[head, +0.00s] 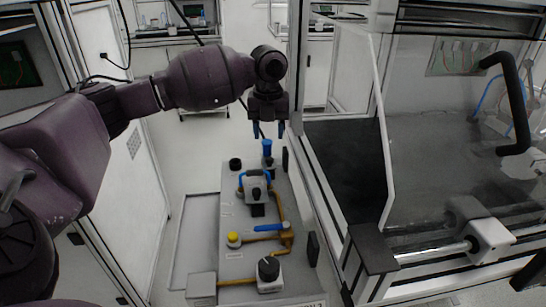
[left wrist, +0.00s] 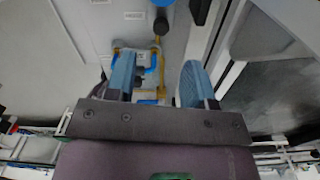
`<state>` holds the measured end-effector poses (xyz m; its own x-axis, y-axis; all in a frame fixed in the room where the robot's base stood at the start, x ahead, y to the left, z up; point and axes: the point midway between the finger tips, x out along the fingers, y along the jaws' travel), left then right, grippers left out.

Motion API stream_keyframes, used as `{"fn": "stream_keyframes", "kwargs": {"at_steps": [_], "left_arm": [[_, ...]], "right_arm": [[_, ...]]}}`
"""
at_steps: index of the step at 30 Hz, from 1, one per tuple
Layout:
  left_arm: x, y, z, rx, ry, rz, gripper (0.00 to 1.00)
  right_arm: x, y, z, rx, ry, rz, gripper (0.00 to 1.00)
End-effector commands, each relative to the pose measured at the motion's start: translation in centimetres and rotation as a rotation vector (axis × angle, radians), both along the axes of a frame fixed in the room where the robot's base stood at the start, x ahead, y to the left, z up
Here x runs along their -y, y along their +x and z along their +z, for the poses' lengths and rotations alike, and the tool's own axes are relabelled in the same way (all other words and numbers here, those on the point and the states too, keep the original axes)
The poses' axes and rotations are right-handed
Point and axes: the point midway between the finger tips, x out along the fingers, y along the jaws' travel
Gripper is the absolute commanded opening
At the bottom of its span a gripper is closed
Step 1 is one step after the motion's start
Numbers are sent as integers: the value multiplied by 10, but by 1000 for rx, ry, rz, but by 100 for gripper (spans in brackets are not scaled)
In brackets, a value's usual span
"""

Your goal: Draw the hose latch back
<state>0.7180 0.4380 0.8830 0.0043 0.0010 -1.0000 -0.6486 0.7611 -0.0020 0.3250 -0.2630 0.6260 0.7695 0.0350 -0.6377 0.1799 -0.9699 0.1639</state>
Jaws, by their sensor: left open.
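My left gripper (head: 268,131) hangs with its blue fingertips pointing down, open and empty, above the far end of a grey bench unit (head: 205,287). Just below it in the head view stands an upright blue cylinder (head: 267,147) on a dark base. Nearer is a grey block with a blue handle frame (head: 241,181). I cannot tell for sure which part is the hose latch. In the left wrist view, the open fingers (left wrist: 158,78) show on either side of part of the unit, with a blue frame (left wrist: 117,50) behind the left finger. My right gripper is not seen.
The unit also carries a blue lever (head: 270,228), a yellow knob (head: 233,238), a black-topped knob (head: 268,267) and brass-coloured pipes (head: 277,206). A glass-walled cabinet (head: 385,130) stands close on the right. White floor lies open beyond the unit.

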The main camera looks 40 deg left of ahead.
Motion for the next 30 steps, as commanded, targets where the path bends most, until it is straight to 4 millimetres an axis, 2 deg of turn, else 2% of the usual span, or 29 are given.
{"fn": "stream_keyframes", "kwargs": {"at_steps": [1, 3, 12, 26, 30], "left_arm": [[0, 0, -20, -13, 0, 0, 49], [0, -1, -33, -15, 0, 0, 49], [0, 0, -70, -8, 1, 0, 49], [0, 0, -76, -1, 0, 0, 49], [0, 0, -76, -2, -1, 0, 27]], "right_arm": [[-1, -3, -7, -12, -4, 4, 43], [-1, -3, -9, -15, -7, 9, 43], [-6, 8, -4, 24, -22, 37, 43], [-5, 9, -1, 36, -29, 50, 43], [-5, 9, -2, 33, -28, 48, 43]]}}
